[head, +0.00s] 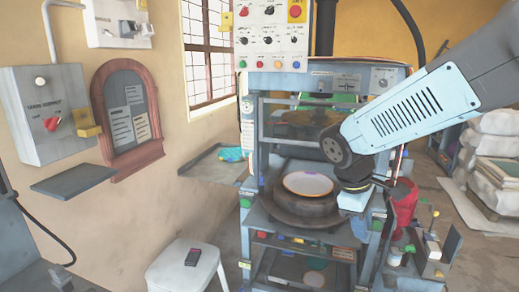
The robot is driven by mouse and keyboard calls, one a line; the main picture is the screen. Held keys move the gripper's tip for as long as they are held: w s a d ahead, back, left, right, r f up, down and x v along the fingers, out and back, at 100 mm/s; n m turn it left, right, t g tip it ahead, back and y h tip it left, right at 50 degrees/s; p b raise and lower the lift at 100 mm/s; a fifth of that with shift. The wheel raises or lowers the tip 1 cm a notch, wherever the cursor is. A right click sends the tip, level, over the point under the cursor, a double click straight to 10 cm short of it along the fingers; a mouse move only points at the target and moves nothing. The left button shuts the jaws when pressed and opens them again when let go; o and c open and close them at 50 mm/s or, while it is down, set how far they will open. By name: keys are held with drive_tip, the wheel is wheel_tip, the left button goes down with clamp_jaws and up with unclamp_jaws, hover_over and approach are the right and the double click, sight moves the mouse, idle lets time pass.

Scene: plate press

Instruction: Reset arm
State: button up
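My arm comes in from the upper right, and my gripper (354,200) is at the right edge of the plate press (260,160), low and close to its work table. The fingers are small and partly hidden, so I cannot tell if they are open or shut or hold anything. A pale round plate (308,184) with a brownish rim lies on the dark round mould (295,212) of the press, just left of my gripper. I cannot tell whether my gripper touches the press.
The control panel (270,38) rises above the press. A white stool (185,270) with a small dark device (194,257) stands front left. A red object (404,203) and a cluttered stand (430,255) are right of the press. White sacks (495,150) lie farther right.

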drive_tip(key=s+r+m+t+y, duration=0.3)
drive_tip(key=s+r+m+t, duration=0.2)
drive_tip(key=r+m, duration=0.4)
drive_tip(key=shift+s+d+r+m+y, duration=0.3)
drive_tip(key=shift+s+d+r+m, duration=0.15)
drive_tip(key=shift+s+m, duration=0.15)
drive_tip(key=shift+f, duration=0.1)
idle(1.4)
